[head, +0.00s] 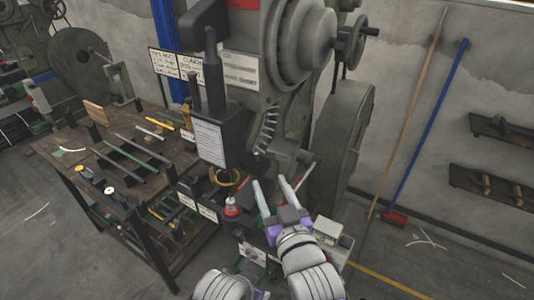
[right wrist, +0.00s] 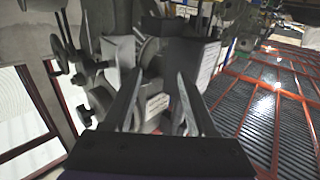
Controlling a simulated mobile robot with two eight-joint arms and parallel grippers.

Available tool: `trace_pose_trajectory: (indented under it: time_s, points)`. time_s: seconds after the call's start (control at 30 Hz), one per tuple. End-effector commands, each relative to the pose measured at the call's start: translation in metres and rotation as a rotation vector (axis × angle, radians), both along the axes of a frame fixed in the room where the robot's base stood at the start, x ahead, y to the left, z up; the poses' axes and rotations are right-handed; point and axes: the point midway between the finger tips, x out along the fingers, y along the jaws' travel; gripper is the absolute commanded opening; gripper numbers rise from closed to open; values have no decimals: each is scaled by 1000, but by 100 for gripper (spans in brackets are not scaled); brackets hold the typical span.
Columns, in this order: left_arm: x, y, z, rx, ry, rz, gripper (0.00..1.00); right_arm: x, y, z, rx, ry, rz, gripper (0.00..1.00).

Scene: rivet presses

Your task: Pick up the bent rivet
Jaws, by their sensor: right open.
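My right gripper (head: 271,183) is open, with its two pale fingers apart in front of the large grey rivet press (head: 300,45). In the right wrist view the same gripper (right wrist: 158,78) has its fingers spread, with nothing visible between them and press parts beyond. I cannot make out the bent rivet in either view; it is too small or hidden. A red-tipped fitting (head: 231,206) stands just left of the right gripper at the press. Part of my left arm shows at the bottom edge of the head view, but its gripper's fingers are out of frame.
A wooden workbench (head: 60,150) with several bars and tools stands left of the press. A small light box (head: 328,231) is close to the right of my gripper. A red-headed broom (head: 394,218) leans on the wall. The floor at right is mostly open.

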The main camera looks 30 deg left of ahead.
Motion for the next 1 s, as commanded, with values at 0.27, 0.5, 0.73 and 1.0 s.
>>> trace_pose_trajectory:
  time_s: [0.27, 0.5, 0.73, 1.0]
  points:
    - [1, 0, 2, 0, -1, 0, 57, 28, 28, 1, 2, -1, 1, 58]
    - [1, 0, 3, 0, -2, 0, 57, 41, 40, 1, 1, -1, 1, 58]
    - [3, 0, 10, 0, -6, 0, 57, 65, 63, 3, 1, -1, 1, 58]
    - [3, 0, 11, 0, -6, 0, 57, 76, 74, 1, 1, -1, 1, 58]
